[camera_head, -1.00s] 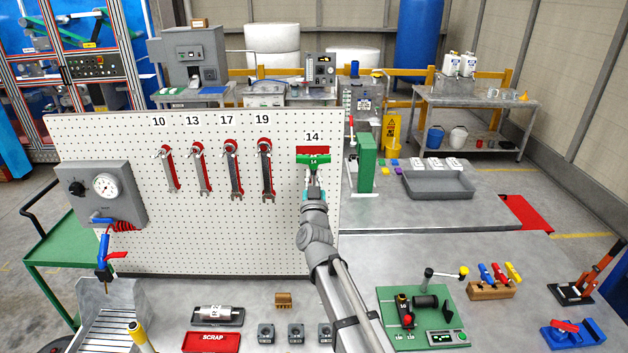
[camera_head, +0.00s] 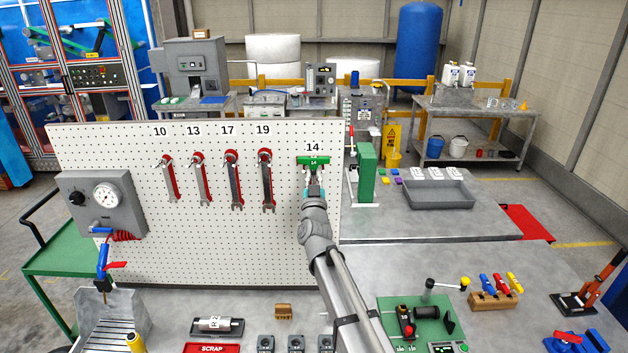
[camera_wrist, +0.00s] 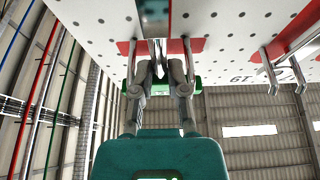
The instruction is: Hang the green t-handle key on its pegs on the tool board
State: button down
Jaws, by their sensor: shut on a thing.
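The green t-handle key (camera_head: 313,161) is at the tool board (camera_head: 120,220), under the label 14, with its green bar level across the top. My gripper (camera_head: 315,186) is shut on the key just below the bar. In the wrist view my gripper (camera_wrist: 160,72) closes around the key's metal shaft, and the green bar (camera_wrist: 188,86) shows behind the fingers. A red marking (camera_wrist: 186,45) is on the board beside the fingers. Whether the bar rests on its pegs or sits just in front of them I cannot tell.
Several wrenches, such as the one under 19 (camera_head: 266,182), hang to the left on red outlines. A grey gauge box (camera_head: 102,203) is at the board's left. A green fixture (camera_head: 425,318) and a red scrap tray (camera_head: 212,348) lie on the bench below.

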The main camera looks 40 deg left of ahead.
jog(key=shift+w+a, duration=0.35)
jog(key=shift+w, duration=0.1)
jog(key=shift+f+b, duration=0.6)
jog(key=shift+b, duration=0.05)
jog(key=c, duration=0.6)
grip_release()
